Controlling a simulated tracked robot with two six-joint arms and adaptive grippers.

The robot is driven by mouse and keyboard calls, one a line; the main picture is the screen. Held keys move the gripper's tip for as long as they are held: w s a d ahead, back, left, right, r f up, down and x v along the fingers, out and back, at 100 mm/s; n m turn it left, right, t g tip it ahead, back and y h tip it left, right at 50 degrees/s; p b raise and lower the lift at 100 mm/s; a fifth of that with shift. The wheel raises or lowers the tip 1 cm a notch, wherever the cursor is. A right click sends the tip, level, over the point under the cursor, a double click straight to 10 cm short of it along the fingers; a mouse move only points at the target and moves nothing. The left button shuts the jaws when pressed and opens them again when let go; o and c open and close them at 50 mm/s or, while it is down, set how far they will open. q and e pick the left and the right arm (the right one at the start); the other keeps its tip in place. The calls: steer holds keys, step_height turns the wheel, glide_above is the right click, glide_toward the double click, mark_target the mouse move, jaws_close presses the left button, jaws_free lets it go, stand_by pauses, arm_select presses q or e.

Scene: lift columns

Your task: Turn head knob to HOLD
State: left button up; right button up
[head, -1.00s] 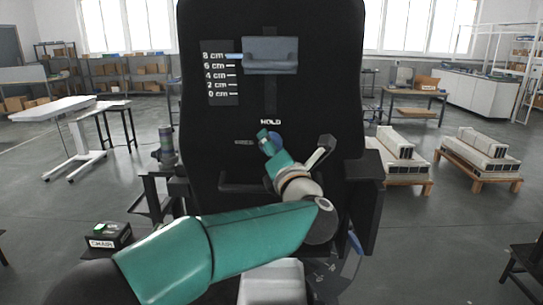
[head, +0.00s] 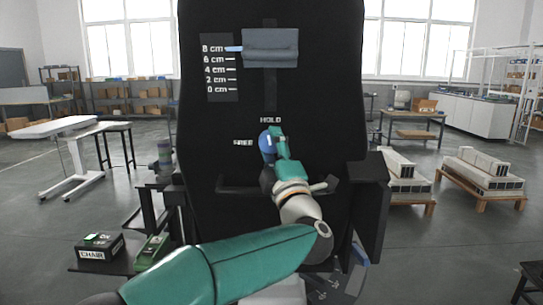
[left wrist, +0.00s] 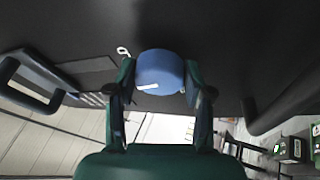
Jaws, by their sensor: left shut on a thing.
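The blue head knob (head: 267,147) sits on the black chair back, below the HOLD label (head: 270,120) and right of the FREE label (head: 243,142). My left gripper (head: 274,141) is at the knob and partly covers it in the head view. In the left wrist view, the gripper's two fingers (left wrist: 160,82) are shut on the knob (left wrist: 160,70), one on each side. A white mark shows on the knob's face there. Which label it points to, I cannot tell. My right gripper is not in view.
The grey headrest (head: 270,48) is above, beside a cm scale (head: 219,68) whose blue pointer is near 8 cm. Black side parts (head: 368,205) flank the chair back. A small box marked CHAIR (head: 98,247) stands at lower left.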

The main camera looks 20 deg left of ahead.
arm_select(q)
steer(key=shift+w+d+f+m+t+h+b, duration=0.1)
steer(key=shift+f+m+t+h+b, duration=0.15)
steer(key=shift+m, duration=0.45)
steer(key=shift+d+f+m+t+h+b, duration=0.15)
steer(key=shift+m+t+b, duration=0.15)
steer(key=shift+m, duration=0.4)
steer(key=shift+a, duration=0.1)
steer(key=o, duration=1)
steer(key=shift+o, duration=0.8)
steer(key=shift+r, duration=0.15)
steer(key=shift+a, duration=0.1)
steer(key=v, duration=1.2)
